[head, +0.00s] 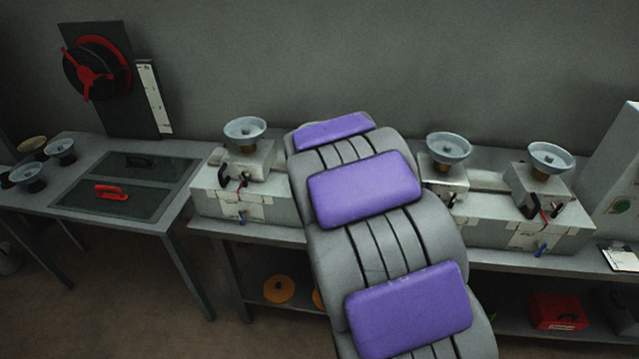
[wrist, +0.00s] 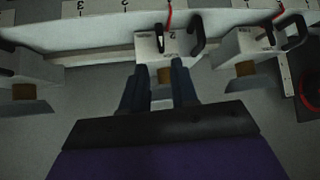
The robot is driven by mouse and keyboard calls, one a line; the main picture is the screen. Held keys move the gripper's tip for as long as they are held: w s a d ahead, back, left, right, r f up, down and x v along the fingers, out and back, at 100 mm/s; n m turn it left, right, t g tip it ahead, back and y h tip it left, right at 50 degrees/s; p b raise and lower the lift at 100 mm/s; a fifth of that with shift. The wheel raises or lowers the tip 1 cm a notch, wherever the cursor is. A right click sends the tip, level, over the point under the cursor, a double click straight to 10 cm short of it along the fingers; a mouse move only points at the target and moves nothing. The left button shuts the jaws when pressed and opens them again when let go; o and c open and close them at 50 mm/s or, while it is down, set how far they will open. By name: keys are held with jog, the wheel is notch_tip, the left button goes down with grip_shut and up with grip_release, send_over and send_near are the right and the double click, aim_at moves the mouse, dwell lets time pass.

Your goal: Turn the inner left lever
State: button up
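A bench unit numbered 2 (wrist: 160,46) is upside down in the wrist view, with an orange-brown neck below it and a black lever (wrist: 198,36) on its right side. A second black lever (wrist: 291,28) is on the neighbouring unit to the right. Black levers show on the left unit (head: 240,162) and the right unit (head: 540,188). I cannot tell which lever is the inner left one.
Pale dishes top the units, including a middle one (head: 447,150) right of my arm. A table (head: 178,219) at left bears a red handle (head: 112,193) and small dishes. A red valve wheel (head: 92,72) stands behind it. A red box (head: 558,311) sits on the lower shelf.

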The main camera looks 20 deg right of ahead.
jog(key=v, duration=0.4)
jog(key=shift+r, duration=0.1)
dwell(0.4)
jog(key=s+a+n+g+y, duration=0.1)
jog(key=s+a+g, duration=0.2)
jog(key=s, duration=1)
jog(key=s+a+n+g+y, duration=0.1)
jog(key=s+a, duration=0.5)
jog(key=s, duration=0.6)
jog(key=s+a+n+g+y, duration=0.1)
jog(key=s+a+g, duration=0.4)
jog(key=s, duration=0.8)
jog(key=shift+s+n+g+y, duration=0.35)
jog(key=shift+n+g, duration=0.15)
jog(key=shift+n, duration=0.2)
